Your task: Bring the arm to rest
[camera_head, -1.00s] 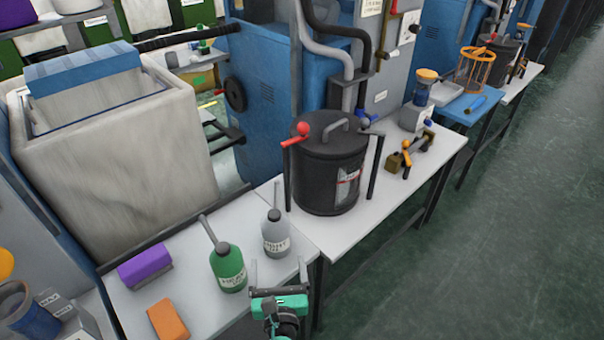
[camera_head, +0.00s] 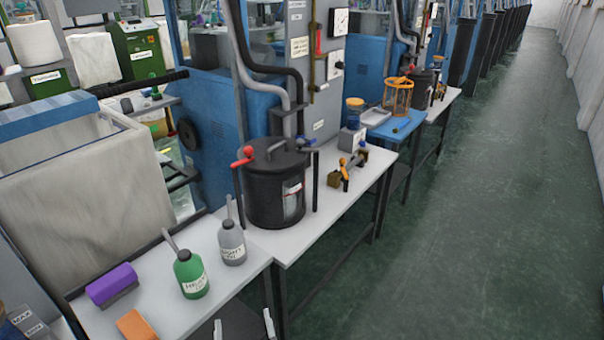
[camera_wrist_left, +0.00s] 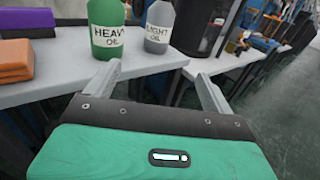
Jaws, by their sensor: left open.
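My left gripper (camera_head: 243,326) shows at the bottom edge of the head view, only its fingertips in sight. In the left wrist view its two grey fingers (camera_wrist_left: 155,88) are spread apart with nothing between them. It is in front of the white table's near edge. A green heavy oil bottle (camera_head: 190,274) and a grey light oil bottle (camera_head: 232,243) stand upright on the white table (camera_head: 150,300), beyond the fingers and apart from them. My right gripper is in neither view.
The green floor (camera_head: 470,240) on the right is clear.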

